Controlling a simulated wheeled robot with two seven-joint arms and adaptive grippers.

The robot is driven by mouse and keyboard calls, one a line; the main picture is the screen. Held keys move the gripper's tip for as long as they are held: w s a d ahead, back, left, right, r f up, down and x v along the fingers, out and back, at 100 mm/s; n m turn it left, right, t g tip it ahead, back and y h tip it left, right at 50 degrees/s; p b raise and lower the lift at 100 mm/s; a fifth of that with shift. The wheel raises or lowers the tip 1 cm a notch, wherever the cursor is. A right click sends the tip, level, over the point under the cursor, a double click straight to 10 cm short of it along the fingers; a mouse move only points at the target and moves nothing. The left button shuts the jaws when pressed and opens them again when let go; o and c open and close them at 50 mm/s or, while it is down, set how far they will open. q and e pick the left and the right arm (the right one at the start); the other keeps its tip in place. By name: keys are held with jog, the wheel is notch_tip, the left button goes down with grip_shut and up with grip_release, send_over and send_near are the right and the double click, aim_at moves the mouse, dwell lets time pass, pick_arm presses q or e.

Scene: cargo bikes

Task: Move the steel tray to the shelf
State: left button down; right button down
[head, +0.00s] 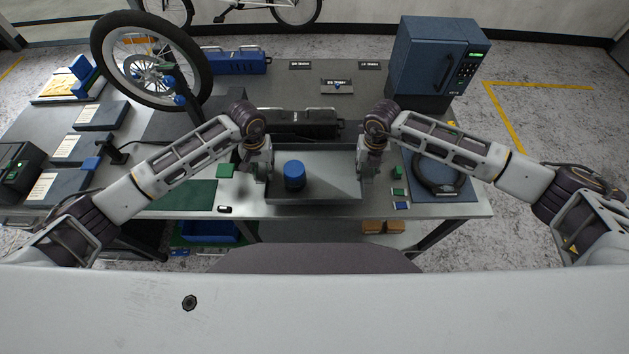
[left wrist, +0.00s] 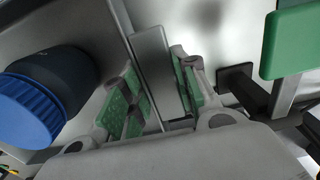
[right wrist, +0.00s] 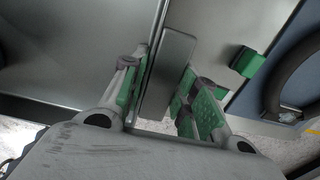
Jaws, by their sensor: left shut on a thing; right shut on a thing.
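The steel tray (head: 335,187) is a shallow grey metal tray near the front edge of the workbench, between my two hands. A dark container with a blue lid (head: 294,175) stands upright in its left half; it also shows in the left wrist view (left wrist: 30,105). My left gripper (head: 262,174) is shut on the tray's left side, with a flat metal piece between its green pads (left wrist: 158,85). My right gripper (head: 368,168) is shut on the tray's right side in the same way (right wrist: 165,85). Whether the tray touches the bench is unclear.
Below the bench, a lower level holds brown blocks (head: 383,227) and a blue bin (head: 208,231). A black case (head: 300,122) lies behind the tray. A bike wheel (head: 152,60) stands left; a blue oven-like box (head: 437,62) and dark ring (head: 440,175) are right.

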pick_arm(q)
jog(key=shift+a, duration=0.1)
pick_arm(e)
jog(key=shift+d, duration=0.1)
dwell(0.3)
